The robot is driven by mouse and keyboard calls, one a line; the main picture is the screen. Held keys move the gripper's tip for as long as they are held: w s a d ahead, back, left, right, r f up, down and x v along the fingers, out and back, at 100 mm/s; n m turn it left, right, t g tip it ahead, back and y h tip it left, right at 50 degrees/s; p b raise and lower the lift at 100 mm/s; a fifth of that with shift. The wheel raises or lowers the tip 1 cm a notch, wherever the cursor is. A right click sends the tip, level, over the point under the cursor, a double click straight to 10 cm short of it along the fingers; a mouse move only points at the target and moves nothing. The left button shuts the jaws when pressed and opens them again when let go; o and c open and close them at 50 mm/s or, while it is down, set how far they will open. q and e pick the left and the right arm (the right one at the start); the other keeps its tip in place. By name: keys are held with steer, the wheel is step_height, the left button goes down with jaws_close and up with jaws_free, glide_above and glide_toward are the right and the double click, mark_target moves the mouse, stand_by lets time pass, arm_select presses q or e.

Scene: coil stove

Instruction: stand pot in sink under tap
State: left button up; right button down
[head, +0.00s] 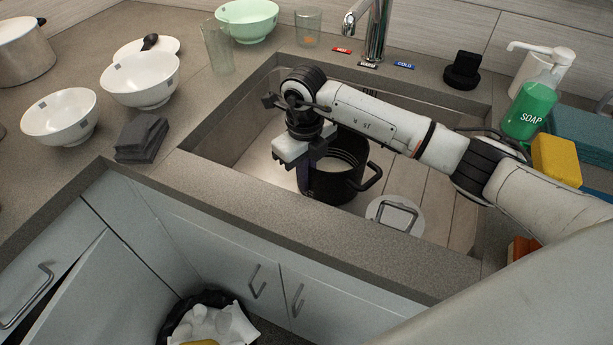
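A black pot (338,184) with a pale interior stands upright in the sink (240,122). One loop handle shows on its right side; its left side is partly hidden behind my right gripper. My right gripper (307,176) points down at the pot's left rim, where the other handle would be. Its fingertips are dark against the black pot, so I cannot tell whether they are closed on it. The chrome tap (376,32) rises behind the sink's back edge, and my forearm crosses in front of the basin between tap and pot. My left gripper is out of view.
A round lid with a handle (380,211) lies in the sink right of the pot. White bowls (60,118), a grey cloth (141,140) and a glass (217,48) stand left. Green soap (530,108) and a yellow sponge (555,158) stand right. An open bin sits below.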

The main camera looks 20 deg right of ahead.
steer(key=c, duration=2)
jaws_free()
step_height(320, 180, up, 12)
steer(key=shift+s+a+r, duration=0.1)
steer(key=shift+a+r, duration=0.05)
